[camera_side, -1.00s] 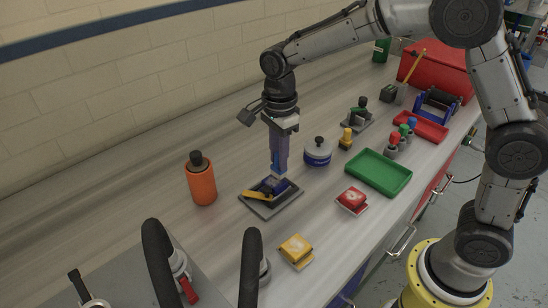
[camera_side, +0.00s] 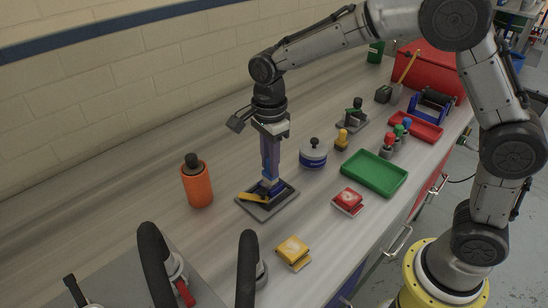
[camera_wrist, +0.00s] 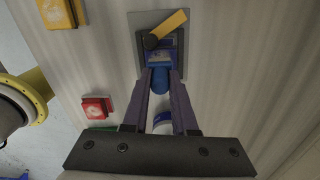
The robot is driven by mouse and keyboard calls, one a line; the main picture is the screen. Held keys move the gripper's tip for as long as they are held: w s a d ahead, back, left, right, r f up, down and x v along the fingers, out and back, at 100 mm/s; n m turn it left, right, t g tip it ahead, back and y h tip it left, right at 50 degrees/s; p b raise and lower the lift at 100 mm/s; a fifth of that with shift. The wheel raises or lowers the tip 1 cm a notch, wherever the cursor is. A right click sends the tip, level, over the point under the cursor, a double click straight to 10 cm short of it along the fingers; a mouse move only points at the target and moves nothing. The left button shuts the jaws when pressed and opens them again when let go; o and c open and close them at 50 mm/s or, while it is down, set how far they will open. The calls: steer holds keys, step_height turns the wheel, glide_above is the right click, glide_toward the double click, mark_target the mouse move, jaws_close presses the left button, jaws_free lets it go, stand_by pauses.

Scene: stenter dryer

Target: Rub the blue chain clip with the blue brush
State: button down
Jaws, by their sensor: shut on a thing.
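My gripper (camera_side: 269,177) points straight down over the dark fixture plate (camera_side: 283,201) and is shut on the blue brush. The brush's rounded blue handle (camera_wrist: 160,84) shows between the two fingers in the wrist view. The blue chain clip (camera_wrist: 160,57) lies on the plate in front of the brush, beside a yellow lever (camera_wrist: 169,28). The brush's lower end is at the clip. Fingers and brush hide much of the clip in the side view, so I cannot tell whether they touch.
An orange bottle (camera_side: 197,186) stands left of the plate. A grey-and-blue round container (camera_side: 313,156) stands close behind the plate. A green tray (camera_side: 375,173) is to the right.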

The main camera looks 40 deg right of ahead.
steer(key=shift+w+a, duration=0.1)
steer(key=shift+a, duration=1.35)
steer(key=shift+w+f, duration=0.1)
steer(key=shift+d, duration=0.1)
steer(key=shift+d+f, duration=0.2)
steer(key=shift+d, duration=2.75)
steer(key=shift+a+f, duration=0.1)
steer(key=shift+a, duration=2.95)
step_height(320, 180, up, 6)
